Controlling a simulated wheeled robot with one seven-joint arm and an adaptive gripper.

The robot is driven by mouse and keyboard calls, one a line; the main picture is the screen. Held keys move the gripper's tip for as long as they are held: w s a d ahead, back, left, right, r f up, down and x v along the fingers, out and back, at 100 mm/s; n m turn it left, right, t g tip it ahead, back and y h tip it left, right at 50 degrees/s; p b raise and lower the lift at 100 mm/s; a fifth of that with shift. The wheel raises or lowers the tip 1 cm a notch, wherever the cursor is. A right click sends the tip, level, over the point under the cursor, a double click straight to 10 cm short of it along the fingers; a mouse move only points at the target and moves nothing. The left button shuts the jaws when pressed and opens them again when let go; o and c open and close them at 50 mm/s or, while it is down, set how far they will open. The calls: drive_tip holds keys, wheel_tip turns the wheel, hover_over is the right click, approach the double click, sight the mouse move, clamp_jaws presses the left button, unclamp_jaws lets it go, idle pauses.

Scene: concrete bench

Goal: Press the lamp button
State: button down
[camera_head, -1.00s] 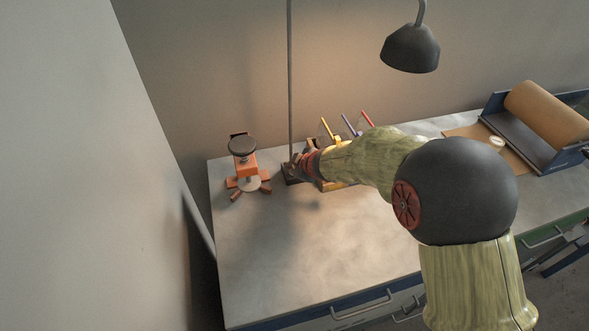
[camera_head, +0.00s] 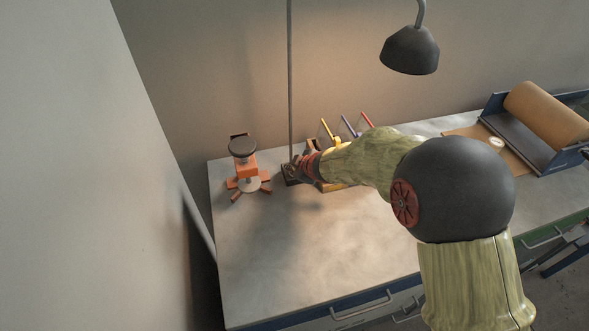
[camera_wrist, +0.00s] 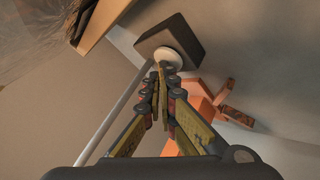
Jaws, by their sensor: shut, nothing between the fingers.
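The lamp has a dark shade (camera_head: 410,50) hanging at the upper right, a thin grey pole (camera_head: 290,85) and a dark base on the bench. In the wrist view the lamp base (camera_wrist: 186,36) is a dark block with a round, pale button (camera_wrist: 165,55) on it. My gripper (camera_wrist: 161,72) is shut and empty, its fingertips at the button's near edge in the picture. I cannot tell whether they touch it. In the head view my gripper (camera_head: 294,168) is small, at the lamp base, and the button is hidden.
An orange stand with a dark round top (camera_head: 242,147) is left of the lamp base. A yellow holder with coloured sticks (camera_head: 349,126) is behind my arm. A brown roll (camera_head: 548,112) lies at the right. The bench front (camera_head: 300,250) is clear.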

wheel_tip(320, 180, up, 6)
drive_tip(key=p, duration=0.6)
drive_tip(key=shift+r, duration=0.15)
